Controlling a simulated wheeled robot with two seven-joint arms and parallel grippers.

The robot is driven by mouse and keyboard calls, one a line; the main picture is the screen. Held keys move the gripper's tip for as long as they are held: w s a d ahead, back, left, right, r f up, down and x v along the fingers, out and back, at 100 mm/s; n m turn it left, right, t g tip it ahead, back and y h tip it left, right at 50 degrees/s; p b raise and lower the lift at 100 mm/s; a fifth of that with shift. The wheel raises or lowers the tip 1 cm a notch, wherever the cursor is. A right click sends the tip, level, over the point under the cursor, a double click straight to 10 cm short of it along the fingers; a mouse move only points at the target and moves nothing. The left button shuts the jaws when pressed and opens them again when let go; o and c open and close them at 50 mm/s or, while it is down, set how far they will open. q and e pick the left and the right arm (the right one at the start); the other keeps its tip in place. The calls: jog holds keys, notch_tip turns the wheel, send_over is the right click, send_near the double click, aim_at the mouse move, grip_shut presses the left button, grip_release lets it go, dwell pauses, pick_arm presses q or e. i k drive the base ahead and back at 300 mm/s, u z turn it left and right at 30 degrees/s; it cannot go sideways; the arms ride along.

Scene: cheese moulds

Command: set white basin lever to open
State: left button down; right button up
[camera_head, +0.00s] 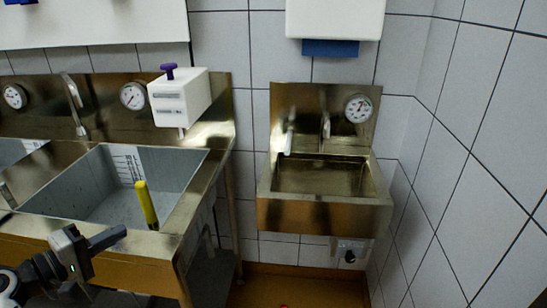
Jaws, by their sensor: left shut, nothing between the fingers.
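A steel wall basin (318,212) hangs on the tiled wall right of centre. A pale upright piece (289,138) stands at its back left, beside a thin metal tap (325,130). Below the basin is a small dark knob (350,257) on a pale fitting. I cannot tell which of these is the white basin lever. My left gripper (116,237) is at the lower left, shut and empty, over the front edge of the large steel sink, well apart from the wall basin. My right gripper is not in view.
The large sink (80,185) fills the left, with a yellow stick-like handle (147,205) in it. A white box with a purple knob (181,97) stands behind the sink. A white dispenser (335,19) hangs above the wall basin. A floor gap lies between sink and basin.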

aim_at(288, 145)
jog(key=z, duration=0.3)
jog(key=i, duration=1.05)
jog(key=z, duration=0.25)
